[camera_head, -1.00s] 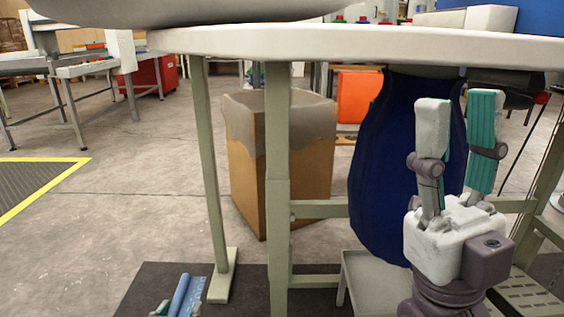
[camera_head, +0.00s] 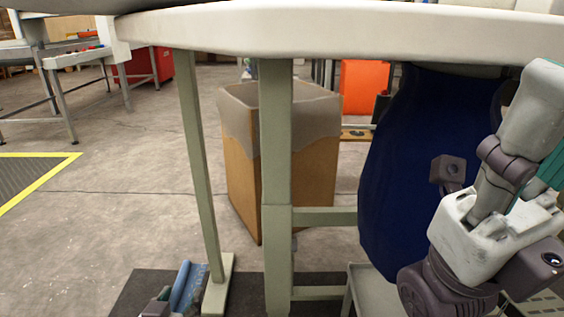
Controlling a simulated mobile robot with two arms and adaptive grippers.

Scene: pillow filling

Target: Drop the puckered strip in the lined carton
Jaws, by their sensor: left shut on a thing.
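The lined carton (camera_head: 317,185) is an open brown box with a grey liner (camera_head: 238,115) folded over its rim. It stands on the floor behind the table post, which hides part of its front. My left gripper (camera_head: 545,150) is at the right edge, white and purple-grey with teal finger pads. It is well to the right of the carton and nearer to me. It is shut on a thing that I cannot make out. Its fingertips are partly cut off by the picture edge. I cannot pick out the puckered strip. My right gripper is not in view.
A white tabletop (camera_head: 330,30) crosses the top, with a green-grey post (camera_head: 276,170) in front of the carton. A dark blue bag (camera_head: 395,180) hangs under it beside my gripper. An orange bin (camera_head: 360,85) stands behind. Floor to the left is open.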

